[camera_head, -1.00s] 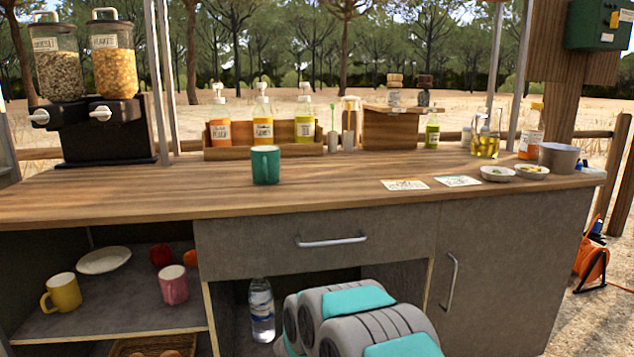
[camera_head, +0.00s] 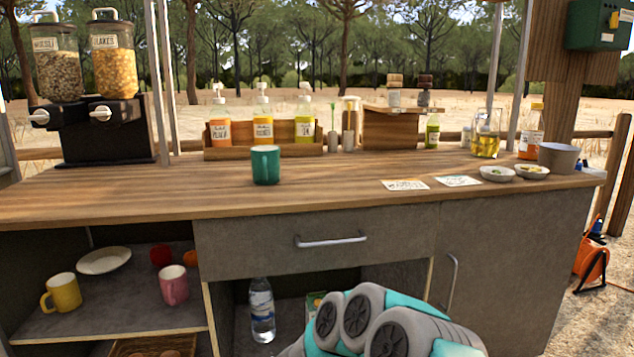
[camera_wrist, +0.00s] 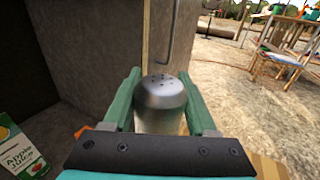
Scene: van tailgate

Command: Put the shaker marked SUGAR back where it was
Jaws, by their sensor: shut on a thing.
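In the wrist view, a shaker (camera_wrist: 160,100) with a domed metal top with holes stands upright between the two green fingers of my gripper (camera_wrist: 163,103), which is shut on it. No marking shows on the visible side, so I cannot read whether it says SUGAR. The held shaker is low, in front of the grey cabinet. In the head view my arm covers the lower middle, and neither gripper nor held shaker can be made out. Two small jars, one with a pale lid (camera_head: 395,97) and one with a dark lid (camera_head: 424,97), stand on a wooden box (camera_head: 390,130).
The wooden counter (camera_head: 330,190) bears a green mug (camera_head: 265,165), a bottle rack (camera_head: 265,150), cards (camera_head: 405,185) and small bowls (camera_head: 497,174). Its front middle is clear. A juice carton (camera_wrist: 18,150) stands in the open lower compartment. The cabinet door handle (camera_head: 451,282) juts out.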

